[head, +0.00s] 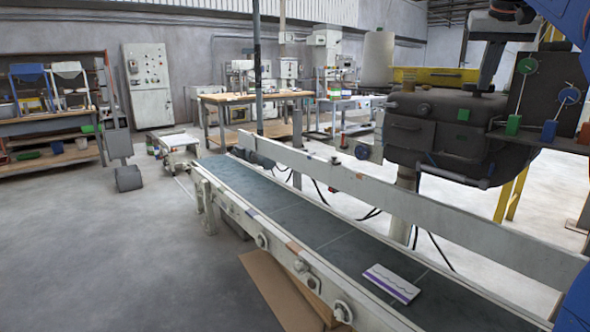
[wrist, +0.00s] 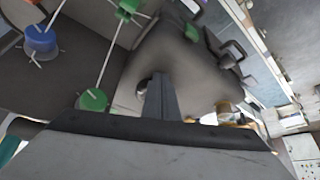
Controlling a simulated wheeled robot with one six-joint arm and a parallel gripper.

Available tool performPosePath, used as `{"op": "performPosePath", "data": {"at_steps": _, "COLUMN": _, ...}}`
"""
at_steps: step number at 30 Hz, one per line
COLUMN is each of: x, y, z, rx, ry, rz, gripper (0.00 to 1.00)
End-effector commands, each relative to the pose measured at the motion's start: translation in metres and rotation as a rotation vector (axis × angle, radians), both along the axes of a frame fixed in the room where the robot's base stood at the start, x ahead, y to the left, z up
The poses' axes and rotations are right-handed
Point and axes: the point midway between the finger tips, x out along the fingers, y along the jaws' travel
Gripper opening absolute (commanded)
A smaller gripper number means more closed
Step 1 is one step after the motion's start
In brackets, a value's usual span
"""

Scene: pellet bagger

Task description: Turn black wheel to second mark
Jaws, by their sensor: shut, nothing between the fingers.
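My gripper (wrist: 159,82) is shut and empty in the wrist view, its grey fingers together over the top of a dark machine body (wrist: 185,55). In the head view my gripper (head: 487,80) points down just above that dark machine (head: 440,135); I cannot tell whether the tips touch it. I cannot pick out a black wheel with marks for certain. A small dark round knob (head: 361,152) sits on a grey box beside the conveyor, away from my gripper. No marks can be read on it.
A panel (head: 540,95) with green and blue knobs stands right of my gripper. The conveyor belt (head: 330,235) runs in front, with a white and purple packet (head: 391,283) on it. Workbenches and a cabinet (head: 147,85) stand behind. The floor at left is clear.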

Motion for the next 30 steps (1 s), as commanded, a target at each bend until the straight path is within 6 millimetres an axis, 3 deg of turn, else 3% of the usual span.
{"op": "performPosePath", "data": {"at_steps": 30, "x": 0.009, "y": 0.013, "z": 0.0, "rx": 0.0, "ry": -0.001, "rz": 0.0, "gripper": 0.0}}
